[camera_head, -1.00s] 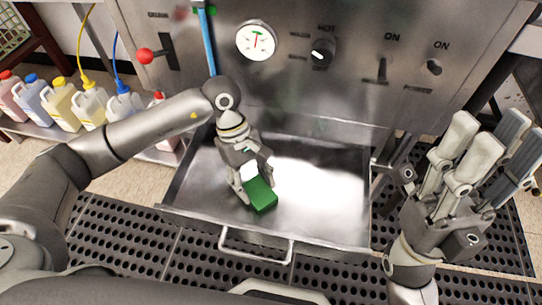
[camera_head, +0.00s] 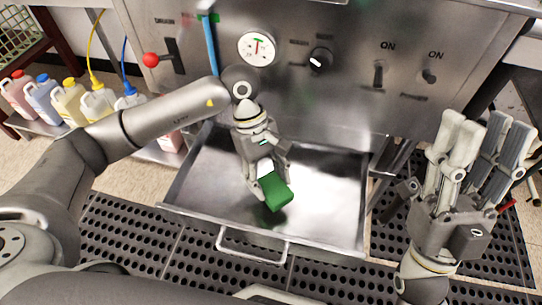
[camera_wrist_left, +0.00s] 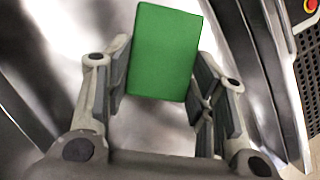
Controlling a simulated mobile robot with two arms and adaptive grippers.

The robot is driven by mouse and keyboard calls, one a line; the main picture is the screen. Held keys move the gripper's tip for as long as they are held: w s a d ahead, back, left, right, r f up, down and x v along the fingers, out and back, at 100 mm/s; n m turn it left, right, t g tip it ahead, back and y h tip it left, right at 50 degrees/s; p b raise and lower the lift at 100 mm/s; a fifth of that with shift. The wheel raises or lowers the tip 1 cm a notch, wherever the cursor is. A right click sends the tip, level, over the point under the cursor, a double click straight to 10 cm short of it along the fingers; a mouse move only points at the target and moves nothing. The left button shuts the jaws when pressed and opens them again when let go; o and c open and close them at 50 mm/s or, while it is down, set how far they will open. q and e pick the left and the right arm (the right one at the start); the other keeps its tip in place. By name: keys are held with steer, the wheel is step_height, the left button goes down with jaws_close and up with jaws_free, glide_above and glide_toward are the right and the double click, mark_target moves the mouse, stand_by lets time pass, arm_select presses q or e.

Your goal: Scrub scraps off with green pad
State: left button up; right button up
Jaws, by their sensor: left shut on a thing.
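The green pad (camera_head: 277,192) is a block held in my left gripper (camera_head: 266,183), over the shallow metal drawer tray (camera_head: 327,205). In the left wrist view the green pad (camera_wrist_left: 166,52) sits between the two fingers of my left gripper (camera_wrist_left: 160,90). I cannot tell whether the pad touches the tray floor. No scraps can be made out on the visible tray floor; the part under the gripper is hidden. My right gripper (camera_head: 472,160) is at the right, with its fingers pointing up and apart, empty.
Several coloured bottles (camera_head: 68,101) stand on a low shelf at the left. A perforated black mat (camera_head: 135,232) covers the floor. The tray handle (camera_head: 252,247) sticks out in front.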

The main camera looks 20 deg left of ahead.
arm_select(q)
steer(key=shift+r+p, duration=0.55)
steer(key=shift+r, duration=0.65)
steer(key=shift+r+p, duration=0.3)
steer(key=shift+r, duration=0.35)
arm_select(e)
steer(key=w+a+f+g+h, duration=0.1)
steer(key=w+f+g, duration=0.3)
steer(key=w, duration=0.2)
steer(key=shift+a+f+g+h, duration=0.2)
steer(key=shift+g+h, duration=0.1)
steer(key=shift+h, duration=0.1)
